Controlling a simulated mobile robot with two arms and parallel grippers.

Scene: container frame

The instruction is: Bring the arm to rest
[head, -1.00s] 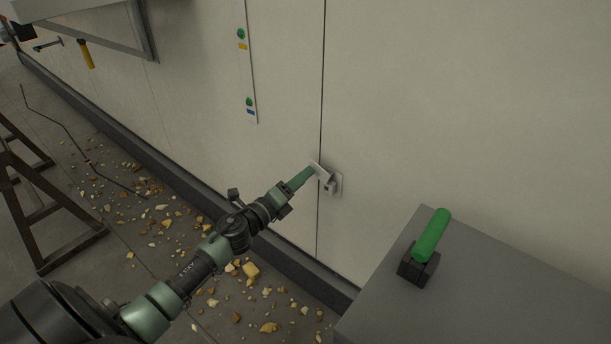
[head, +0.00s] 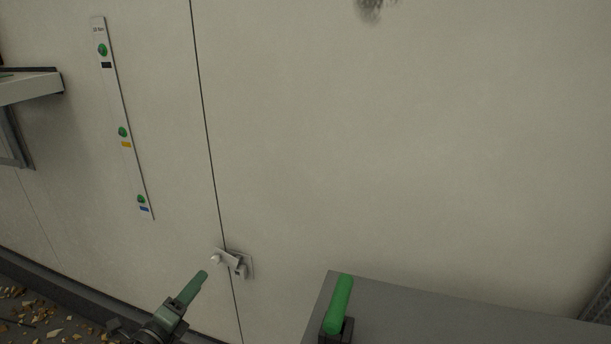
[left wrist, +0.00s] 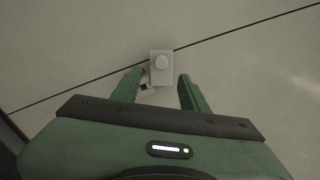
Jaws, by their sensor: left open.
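My left gripper (head: 203,275) shows at the bottom of the head view, its green fingers pointing up toward the wall. In the left wrist view its two fingers (left wrist: 160,75) stand apart with nothing held between them. A small pale latch (head: 233,263) with a round white knob sits on the wall across the dark vertical seam. The latch plate and knob (left wrist: 161,64) also show ahead of the fingertips in the left wrist view. The gripper looks apart from the latch in the head view. My right gripper is in neither view.
A grey box top (head: 450,310) with an upright green handle (head: 341,303) stands at the lower right. A strip with green round markers (head: 122,132) is on the wall at left. A shelf (head: 30,88) juts out at the left edge. Rubble lies on the floor at lower left.

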